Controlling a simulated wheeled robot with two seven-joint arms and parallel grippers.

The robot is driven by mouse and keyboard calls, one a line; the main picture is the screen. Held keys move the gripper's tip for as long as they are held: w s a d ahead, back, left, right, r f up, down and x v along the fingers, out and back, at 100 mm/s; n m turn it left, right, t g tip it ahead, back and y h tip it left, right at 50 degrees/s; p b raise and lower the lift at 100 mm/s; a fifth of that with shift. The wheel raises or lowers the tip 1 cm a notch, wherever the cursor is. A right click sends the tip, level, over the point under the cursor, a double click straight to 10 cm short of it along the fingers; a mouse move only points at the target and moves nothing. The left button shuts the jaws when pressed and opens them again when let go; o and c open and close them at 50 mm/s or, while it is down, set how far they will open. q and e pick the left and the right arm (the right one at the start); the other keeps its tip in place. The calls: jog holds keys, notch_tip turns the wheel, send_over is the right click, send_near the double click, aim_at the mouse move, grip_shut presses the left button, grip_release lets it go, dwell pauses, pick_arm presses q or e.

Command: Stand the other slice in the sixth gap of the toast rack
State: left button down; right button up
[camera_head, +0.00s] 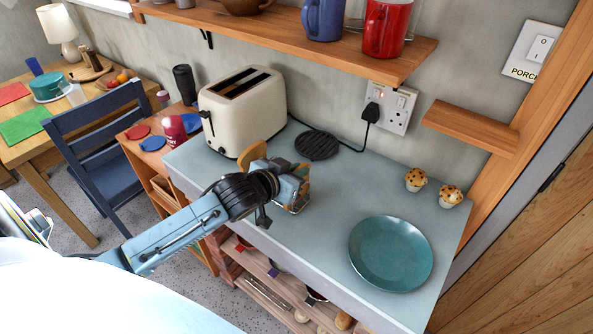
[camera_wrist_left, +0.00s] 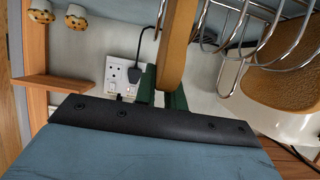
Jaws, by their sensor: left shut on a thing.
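My left gripper (camera_head: 294,178) is over the counter in front of the toaster. In the left wrist view its green fingertips (camera_wrist_left: 162,92) are shut on a brown slice of toast (camera_wrist_left: 178,45), seen edge-on. The wire toast rack (camera_wrist_left: 232,48) is right beside this slice; its bars also show below the gripper in the head view (camera_head: 297,207). I cannot tell whether the held slice is between bars. The other toast slice (camera_wrist_left: 285,78) stands at the rack's far end, left of the gripper in the head view (camera_head: 252,155). My gripper hides most of the rack there.
A cream toaster (camera_head: 240,110) stands behind the rack, with a black round trivet (camera_head: 317,145) to its right. The counter between rack and plate is clear. A shelf (camera_head: 290,30) hangs above.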

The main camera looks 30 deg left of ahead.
pick_arm(q)
jog(key=c, duration=1.5)
grip_release()
jog(key=shift+r, duration=0.15)
jog(key=v, duration=1.2)
jog(key=shift+d, duration=0.1)
